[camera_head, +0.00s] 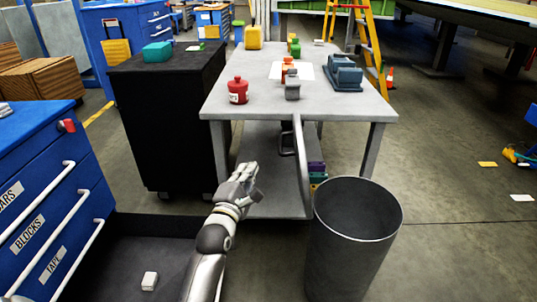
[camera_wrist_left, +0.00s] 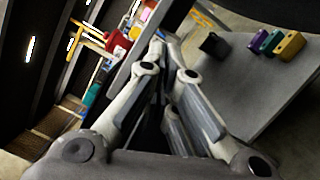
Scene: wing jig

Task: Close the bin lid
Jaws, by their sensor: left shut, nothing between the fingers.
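The bin (camera_head: 350,255) is a dark grey round can standing on the floor at the right of the table's front. Its top is open and I see into its dark inside. The bin lid (camera_head: 302,170) stands upright, nearly edge-on, at the bin's left rim, with a looped handle (camera_head: 287,143) on its left face. My left gripper (camera_head: 252,180) is to the left of the lid, apart from it in the picture. In the left wrist view its fingers (camera_wrist_left: 172,55) are together with nothing between them. My right gripper is in neither view.
A grey table (camera_head: 330,108) behind holds a red canister (camera_head: 238,90), a blue fixture (camera_head: 344,74) and small parts. Coloured blocks (camera_head: 317,172) lie on its lower shelf. A black cabinet (camera_head: 165,125) and blue drawers (camera_head: 40,200) stand left.

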